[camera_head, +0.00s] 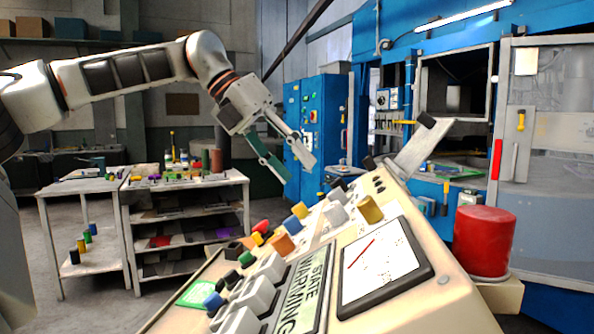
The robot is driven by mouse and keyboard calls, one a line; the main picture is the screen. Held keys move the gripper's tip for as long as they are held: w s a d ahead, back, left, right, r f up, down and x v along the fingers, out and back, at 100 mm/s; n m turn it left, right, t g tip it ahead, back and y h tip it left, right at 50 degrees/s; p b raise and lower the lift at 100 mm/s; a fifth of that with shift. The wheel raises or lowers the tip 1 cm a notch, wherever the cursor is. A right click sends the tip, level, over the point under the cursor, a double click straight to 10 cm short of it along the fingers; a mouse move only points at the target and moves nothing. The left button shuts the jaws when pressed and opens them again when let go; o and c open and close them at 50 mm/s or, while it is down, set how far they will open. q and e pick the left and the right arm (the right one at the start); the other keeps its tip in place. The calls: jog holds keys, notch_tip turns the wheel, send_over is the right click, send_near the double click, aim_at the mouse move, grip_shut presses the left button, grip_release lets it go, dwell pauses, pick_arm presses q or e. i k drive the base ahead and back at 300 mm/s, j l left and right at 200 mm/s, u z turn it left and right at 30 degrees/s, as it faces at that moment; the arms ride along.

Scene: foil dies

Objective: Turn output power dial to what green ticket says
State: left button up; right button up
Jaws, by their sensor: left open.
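My left gripper (288,172) hangs open and empty above the far end of a cream control console (415,312). Its fingers are apart and appear clear of the knobs. On the sloped console top are several knobs, among them a yellow one (300,210), an orange one (281,244), a white one (337,214) and a gold one (370,209). I cannot tell which is the output power dial. A green card (196,293), possibly the green ticket, lies at the console's left edge; its writing is too small to read. My right gripper is not in view.
A red cylinder (484,242) stands right. A white workbench (187,186) stands behind left.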

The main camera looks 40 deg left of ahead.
aim_at(283, 244)
jog(key=k+j, duration=0.25)
jog(key=j, duration=0.15)
jog(key=k+j, duration=0.25)
jog(key=j, duration=0.15)
jog(key=k+j, duration=0.55)
jog(key=j, duration=0.25)
